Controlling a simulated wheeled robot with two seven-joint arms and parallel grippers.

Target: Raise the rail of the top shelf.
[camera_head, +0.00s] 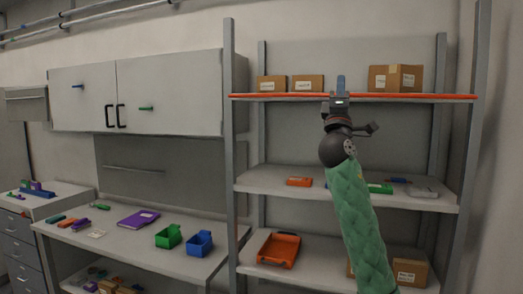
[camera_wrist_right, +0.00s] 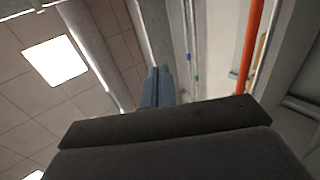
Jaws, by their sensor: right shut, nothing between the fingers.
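The orange rail (camera_head: 265,96) runs level along the front edge of the top shelf (camera_head: 440,100), close to the shelf surface. My right gripper (camera_head: 341,80) points upward at the rail's middle, its fingertips rising above the rail line in the head view. It is shut with nothing between the fingers. In the right wrist view, the closed fingertips (camera_wrist_right: 157,72) are left of the orange rail (camera_wrist_right: 249,45), with a visible gap between them. I cannot tell any contact elsewhere. My left gripper is out of view.
Cardboard boxes (camera_head: 307,83) stand on the top shelf behind the rail, with a larger one (camera_head: 385,79) at right. Grey posts (camera_head: 229,150) flank the shelves. The middle shelf (camera_head: 262,181) holds small items below. A wall cabinet (camera_head: 180,95) stands left.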

